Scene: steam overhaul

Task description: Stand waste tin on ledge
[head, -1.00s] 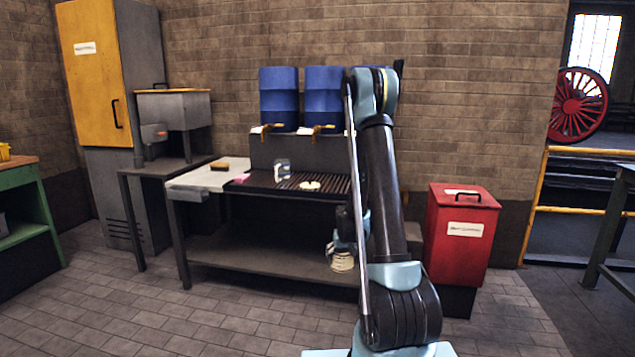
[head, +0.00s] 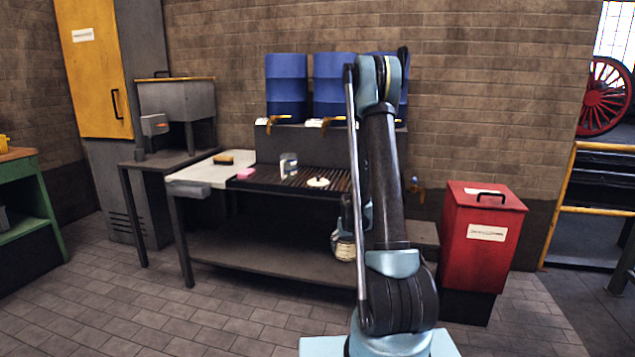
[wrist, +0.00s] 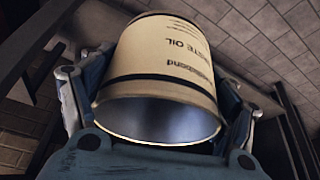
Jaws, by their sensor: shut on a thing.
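The waste tin (wrist: 160,65) is cream with black bands and "WASTE OIL" lettering, upside down in the wrist view. Its open, empty-looking end faces the wrist camera. My gripper (wrist: 155,95) is shut on it, with fingers on both sides. In the head view the tin (head: 344,247) hangs low in front of the bench, partly hidden by my arm. A raised ledge (head: 275,143) runs along the back of the bench under the blue drums; a lower shelf (head: 265,252) lies beneath the bench top. I cannot tell which is the ledge meant.
Blue drums (head: 333,90) with taps stand behind. A red bin (head: 485,240) is at right. The floor at front left is clear.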

